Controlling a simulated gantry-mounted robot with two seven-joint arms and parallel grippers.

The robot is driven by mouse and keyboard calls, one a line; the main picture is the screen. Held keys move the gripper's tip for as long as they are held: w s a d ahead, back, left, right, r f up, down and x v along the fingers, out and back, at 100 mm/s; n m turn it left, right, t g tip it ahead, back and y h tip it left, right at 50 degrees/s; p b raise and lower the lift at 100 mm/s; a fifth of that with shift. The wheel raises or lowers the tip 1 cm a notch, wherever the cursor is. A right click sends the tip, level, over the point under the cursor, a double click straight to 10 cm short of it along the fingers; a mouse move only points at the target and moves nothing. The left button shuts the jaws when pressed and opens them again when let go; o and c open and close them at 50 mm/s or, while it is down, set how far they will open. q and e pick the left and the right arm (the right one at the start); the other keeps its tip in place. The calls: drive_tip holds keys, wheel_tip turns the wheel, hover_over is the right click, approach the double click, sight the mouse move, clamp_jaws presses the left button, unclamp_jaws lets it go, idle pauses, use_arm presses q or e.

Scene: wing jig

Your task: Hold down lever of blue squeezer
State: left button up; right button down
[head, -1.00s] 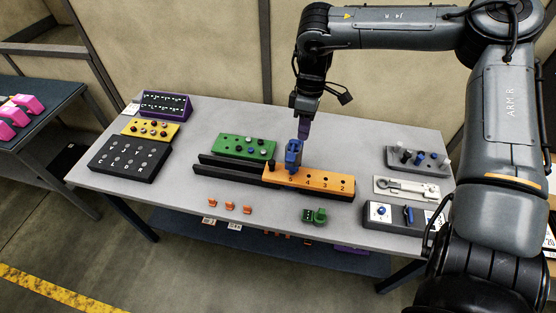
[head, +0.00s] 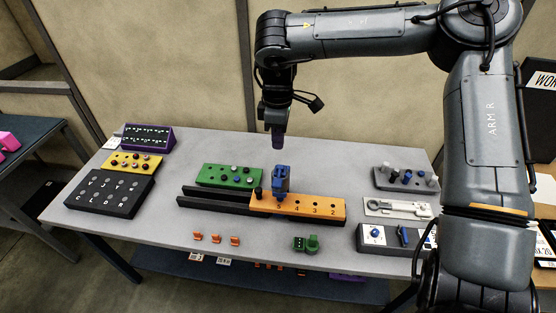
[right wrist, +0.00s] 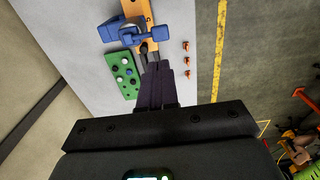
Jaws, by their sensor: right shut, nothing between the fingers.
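My right gripper (head: 278,154) has dark purple fingers, shut and empty. It points down just above and behind the squeezer in the head view. In the right wrist view the shut fingers (right wrist: 152,66) reach toward the squeezer; I cannot tell any contact. My left gripper is not in view.
A green board (head: 229,175) with knobs lies behind the dark rail (head: 214,201). Orange clips (head: 215,238) and a green part (head: 312,243) lie in front. Black, yellow and purple panels stand at left, small fixtures at right.

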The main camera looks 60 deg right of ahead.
sight(278, 182)
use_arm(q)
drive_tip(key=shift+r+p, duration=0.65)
use_arm(e)
wheel_tip(278, 182, down, 14)
drive_tip(key=shift+r, duration=0.2)
